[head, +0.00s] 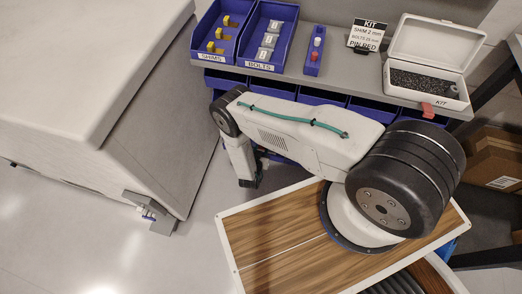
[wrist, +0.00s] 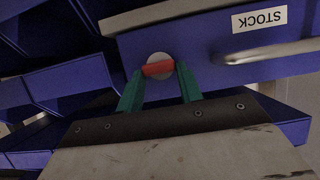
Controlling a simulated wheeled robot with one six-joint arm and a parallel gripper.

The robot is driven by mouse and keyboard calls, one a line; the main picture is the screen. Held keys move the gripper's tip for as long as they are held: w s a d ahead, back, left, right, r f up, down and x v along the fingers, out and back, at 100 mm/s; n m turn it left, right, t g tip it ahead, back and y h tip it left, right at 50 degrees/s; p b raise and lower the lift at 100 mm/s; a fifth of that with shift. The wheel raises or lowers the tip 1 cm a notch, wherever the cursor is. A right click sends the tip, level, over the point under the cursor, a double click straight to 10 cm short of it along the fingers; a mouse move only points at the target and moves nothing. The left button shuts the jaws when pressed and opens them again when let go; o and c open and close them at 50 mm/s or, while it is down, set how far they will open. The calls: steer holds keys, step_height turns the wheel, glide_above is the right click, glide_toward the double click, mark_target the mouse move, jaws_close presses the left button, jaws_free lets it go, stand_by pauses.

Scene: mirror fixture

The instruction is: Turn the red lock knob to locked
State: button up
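The red lock knob (wrist: 158,69) sits on a round silver disc on a blue drawer front (wrist: 205,55). In the wrist view its red bar lies nearly level, tilted slightly. My gripper (wrist: 160,72) has its two green fingers apart, one at each end of the bar. The fingertips are close to the bar's ends, and I cannot tell if they press on it. In the head view my gripper (head: 250,182) is low beside the shelf's left end, and the knob is hidden there.
The drawer has a STOCK label (wrist: 259,18) and a silver handle (wrist: 270,52). Above are a grey shelf (head: 345,84) with blue bins (head: 262,66), a KIT sign (head: 367,36) and a white kit box (head: 428,78). A large pale cabinet (head: 80,90) stands at left. Open floor (head: 60,235) lies below it.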

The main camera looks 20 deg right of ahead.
stand_by(0.4)
steer(key=n+h, duration=0.1)
steer(key=n+g+h, duration=0.1)
steer(key=n, duration=0.1)
steer(key=shift+w+a+f, duration=0.1)
steer(key=shift+w+a, duration=0.1)
steer(key=shift+a, duration=0.1)
steer(key=n, duration=0.1)
steer(key=n+h, duration=0.1)
steer(key=n+g+h, duration=0.1)
steer(key=n, duration=0.1)
steer(key=shift+w+a+f, duration=0.15)
steer(key=shift+a+f, duration=0.05)
steer(key=shift+f, duration=0.05)
stand_by(0.3)
steer(key=o, duration=1)
steer(key=v, duration=0.7)
steer(key=shift+a, duration=0.4)
